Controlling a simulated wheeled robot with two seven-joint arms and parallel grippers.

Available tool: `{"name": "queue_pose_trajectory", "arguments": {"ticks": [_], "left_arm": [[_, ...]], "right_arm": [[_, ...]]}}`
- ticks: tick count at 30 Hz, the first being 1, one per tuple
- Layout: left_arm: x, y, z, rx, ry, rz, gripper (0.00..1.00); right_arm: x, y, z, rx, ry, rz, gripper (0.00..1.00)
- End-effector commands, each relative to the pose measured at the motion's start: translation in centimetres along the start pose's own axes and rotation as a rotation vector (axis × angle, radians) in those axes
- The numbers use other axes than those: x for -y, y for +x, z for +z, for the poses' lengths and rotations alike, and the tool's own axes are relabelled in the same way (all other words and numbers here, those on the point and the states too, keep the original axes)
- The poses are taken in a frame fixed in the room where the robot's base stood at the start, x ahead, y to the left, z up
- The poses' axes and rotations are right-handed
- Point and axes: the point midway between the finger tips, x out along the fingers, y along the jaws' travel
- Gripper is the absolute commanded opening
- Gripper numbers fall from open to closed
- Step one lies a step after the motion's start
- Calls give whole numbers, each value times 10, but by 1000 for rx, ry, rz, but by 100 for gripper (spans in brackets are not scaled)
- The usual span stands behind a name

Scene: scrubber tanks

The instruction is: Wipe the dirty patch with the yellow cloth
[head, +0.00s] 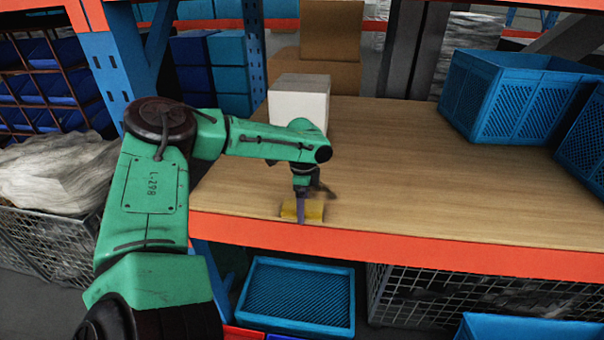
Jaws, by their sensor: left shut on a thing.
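The yellow cloth (315,212) is on the wooden shelf board (420,170), close to its orange front edge. My left gripper (301,212) points down from above and is shut on the cloth, with a finger in front of part of it. A small brownish smudge (325,192) shows just behind and to the right of the gripper; it may be the dirty patch, but the gripper hides part of that area. My right gripper is not in view.
A white box (299,101) stands on the board behind my left forearm. Blue crates (509,97) stand at the right. The middle of the board is clear. An orange beam (430,252) runs along the front, with a blue tray (297,296) below.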

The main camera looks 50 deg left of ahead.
Motion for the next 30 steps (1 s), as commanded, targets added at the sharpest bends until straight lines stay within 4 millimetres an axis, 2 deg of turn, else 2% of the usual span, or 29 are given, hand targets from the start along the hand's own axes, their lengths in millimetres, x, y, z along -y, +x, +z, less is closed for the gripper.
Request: {"name": "queue_pose_trajectory", "arguments": {"ticks": [1,3,7,13,21,30], "left_arm": [[6,6,0,3,-1,-2,33],[14,5,0,1,-1,-3,33],[27,3,0,1,-1,-2,33],[35,2,0,2,-1,-1,33],[64,5,-1,2,-2,-1,33],[69,2,-1,-2,2,0,33]], "right_arm": [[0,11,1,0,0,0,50],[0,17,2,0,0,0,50],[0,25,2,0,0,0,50],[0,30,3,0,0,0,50],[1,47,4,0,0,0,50],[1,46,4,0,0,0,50]]}}
